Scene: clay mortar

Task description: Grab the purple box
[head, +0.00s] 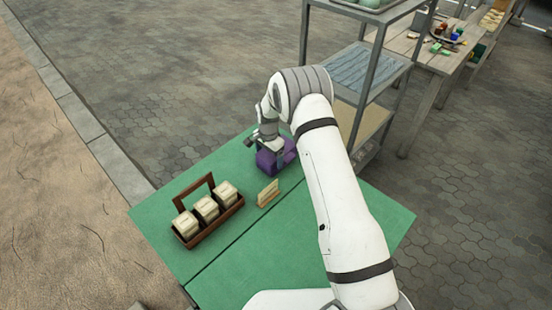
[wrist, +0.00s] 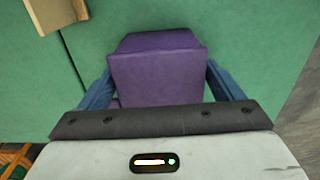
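The purple box (wrist: 155,75) lies between the two blue fingers of my gripper (wrist: 158,66) in the wrist view. One finger is at its left side and one at its right, both very close to it. I cannot tell whether the fingers press on it or leave a small gap. In the head view the purple box (head: 267,162) is on the green table (head: 262,262), near its far edge. My gripper (head: 268,143) is at the box from above, and partly hides it.
A dark wooden caddy (head: 214,219) with pale blocks stands left of the box. A small wooden stand (head: 268,192) is close in front of the box. A metal shelf rack (head: 372,75) stands behind my arm at right. The table's front part is mostly clear.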

